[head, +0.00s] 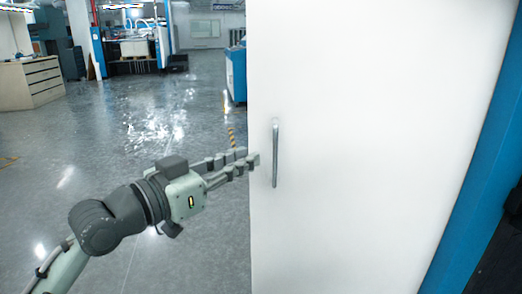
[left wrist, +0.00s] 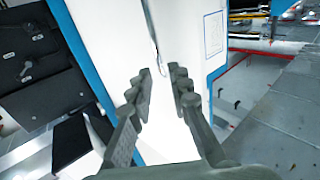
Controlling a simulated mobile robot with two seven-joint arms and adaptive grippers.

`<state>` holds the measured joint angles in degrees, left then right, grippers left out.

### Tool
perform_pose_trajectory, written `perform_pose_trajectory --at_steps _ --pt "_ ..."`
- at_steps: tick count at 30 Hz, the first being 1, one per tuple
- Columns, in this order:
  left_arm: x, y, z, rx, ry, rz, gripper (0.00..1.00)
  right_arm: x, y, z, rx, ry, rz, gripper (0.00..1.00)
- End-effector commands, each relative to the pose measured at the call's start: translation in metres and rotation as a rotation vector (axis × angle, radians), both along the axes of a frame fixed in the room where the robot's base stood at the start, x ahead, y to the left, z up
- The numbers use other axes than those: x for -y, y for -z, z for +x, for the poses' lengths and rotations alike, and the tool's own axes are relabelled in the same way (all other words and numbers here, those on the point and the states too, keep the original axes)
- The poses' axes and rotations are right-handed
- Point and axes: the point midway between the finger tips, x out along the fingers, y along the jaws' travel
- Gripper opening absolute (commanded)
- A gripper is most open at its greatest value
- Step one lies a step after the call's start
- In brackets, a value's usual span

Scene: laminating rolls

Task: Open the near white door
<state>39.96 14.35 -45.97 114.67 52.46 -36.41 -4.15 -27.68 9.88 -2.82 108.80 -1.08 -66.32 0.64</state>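The near white door (head: 370,80) fills the right half of the head view and looks shut. Its vertical grey bar handle (head: 275,153) is near the door's left edge. My left gripper (head: 249,157) comes in from the left, with its fingertips just left of the handle. In the left wrist view the gripper (left wrist: 161,84) has its two fingers apart with nothing between them. The handle (left wrist: 155,52) shows beyond the fingertips, roughly in line with the gap, against the white door (left wrist: 110,40). My right gripper is in neither view.
A blue frame (head: 478,190) borders the door on the right. Open grey floor (head: 130,135) lies to the left. A drawer cabinet (head: 32,82) stands at the far left, and a blue machine (head: 236,75) stands behind the door's left edge.

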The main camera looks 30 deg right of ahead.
Motion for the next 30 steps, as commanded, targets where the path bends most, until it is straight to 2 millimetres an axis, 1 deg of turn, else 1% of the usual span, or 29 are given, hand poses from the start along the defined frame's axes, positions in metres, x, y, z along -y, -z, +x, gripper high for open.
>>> perform_pose_trajectory --at_steps 1,3,6,10,20,23,26,29,30 --pt "-0.009 0.001 -0.003 0.001 -0.001 0.001 0.18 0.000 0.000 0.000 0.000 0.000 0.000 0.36" --pt "-0.017 0.001 -0.006 0.000 -0.001 0.001 0.18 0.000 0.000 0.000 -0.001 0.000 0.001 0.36" --pt "-0.024 0.000 -0.008 0.000 -0.002 0.000 0.18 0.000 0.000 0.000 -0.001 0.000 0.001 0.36" --pt "-0.026 0.000 -0.010 -0.001 0.000 -0.001 0.18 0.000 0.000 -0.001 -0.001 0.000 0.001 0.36" --pt "-0.026 0.000 -0.010 -0.001 0.000 -0.001 0.18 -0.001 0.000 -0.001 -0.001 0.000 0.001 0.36" --pt "-0.028 0.004 -0.007 -0.007 -0.010 0.002 0.18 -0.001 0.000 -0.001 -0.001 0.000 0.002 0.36" --pt "-0.039 0.026 0.007 -0.042 -0.063 0.016 0.18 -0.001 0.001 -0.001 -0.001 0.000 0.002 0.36" --pt "-0.064 0.071 0.029 -0.114 -0.168 0.055 0.18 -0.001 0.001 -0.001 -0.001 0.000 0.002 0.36" --pt "-0.077 0.095 0.038 -0.150 -0.219 0.078 0.18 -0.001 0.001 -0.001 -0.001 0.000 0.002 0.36"
